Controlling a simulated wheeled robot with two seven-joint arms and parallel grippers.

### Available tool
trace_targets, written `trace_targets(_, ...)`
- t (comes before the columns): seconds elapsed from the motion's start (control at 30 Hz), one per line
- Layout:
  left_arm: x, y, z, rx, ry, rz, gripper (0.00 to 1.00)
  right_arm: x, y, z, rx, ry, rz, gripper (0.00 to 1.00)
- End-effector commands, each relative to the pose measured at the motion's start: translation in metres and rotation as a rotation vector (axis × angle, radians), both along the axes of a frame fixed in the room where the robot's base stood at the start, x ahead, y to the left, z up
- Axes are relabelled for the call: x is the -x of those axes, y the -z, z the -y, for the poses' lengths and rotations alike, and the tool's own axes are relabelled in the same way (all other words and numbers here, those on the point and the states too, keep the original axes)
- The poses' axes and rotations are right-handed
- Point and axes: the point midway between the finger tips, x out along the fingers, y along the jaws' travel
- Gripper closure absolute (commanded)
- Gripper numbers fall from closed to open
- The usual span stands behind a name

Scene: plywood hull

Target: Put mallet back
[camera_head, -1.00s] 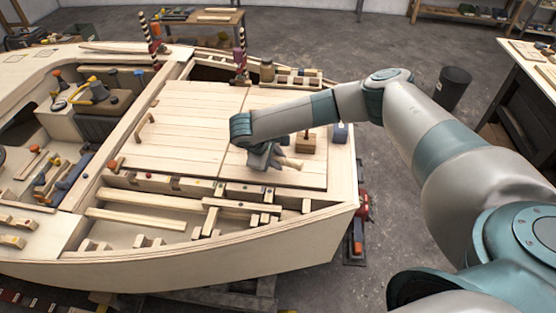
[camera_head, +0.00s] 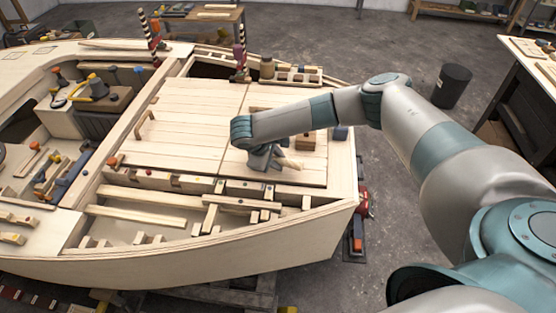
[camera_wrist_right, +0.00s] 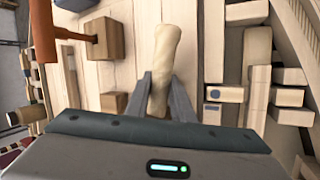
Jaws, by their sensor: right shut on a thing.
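My right gripper (camera_head: 270,162) is low over the plank deck. It is shut on a pale, rounded, club-like wooden piece (camera_head: 290,163), possibly the mallet or part of it. In the right wrist view this pale piece (camera_wrist_right: 165,55) stands lengthwise between the gripper's fingers (camera_wrist_right: 165,95), its upper end pointing away from me. I cannot tell whether it touches the deck. A brown block (camera_wrist_right: 103,38) with an orange-brown T-shaped piece (camera_wrist_right: 44,35) is left of it in the wrist view. My left gripper is not in view.
The plank deck (camera_head: 180,130) is mostly clear left of my gripper. Wooden frames and beams (camera_head: 150,196) line its near side. A small blue-grey block (camera_head: 341,132) sits near the deck's right edge. A tool tray (camera_head: 95,100) lies further left. A black bin (camera_head: 453,86) stands on the floor.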

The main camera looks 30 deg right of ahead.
Motion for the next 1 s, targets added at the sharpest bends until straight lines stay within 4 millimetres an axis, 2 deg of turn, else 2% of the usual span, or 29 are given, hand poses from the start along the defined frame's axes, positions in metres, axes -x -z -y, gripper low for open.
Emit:
trace_targets(0.13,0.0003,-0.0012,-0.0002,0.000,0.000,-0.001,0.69,-0.0005,0.0008,-0.0002,-0.001,0.000,0.001,1.00)
trace_targets(0.17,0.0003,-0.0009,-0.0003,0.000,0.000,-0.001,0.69,-0.0008,0.0008,-0.0002,-0.001,0.000,0.001,0.72)
trace_targets(0.2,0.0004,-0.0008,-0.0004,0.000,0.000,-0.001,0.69,-0.0006,0.0009,-0.0002,-0.001,0.000,0.001,0.62)
trace_targets(0.23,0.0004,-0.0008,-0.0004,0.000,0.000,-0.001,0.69,-0.0004,0.0013,-0.0003,-0.001,0.000,0.001,0.57)
trace_targets(1.0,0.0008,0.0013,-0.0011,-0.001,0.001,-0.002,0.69,0.0052,0.0042,-0.0053,-0.005,-0.005,-0.011,0.57)
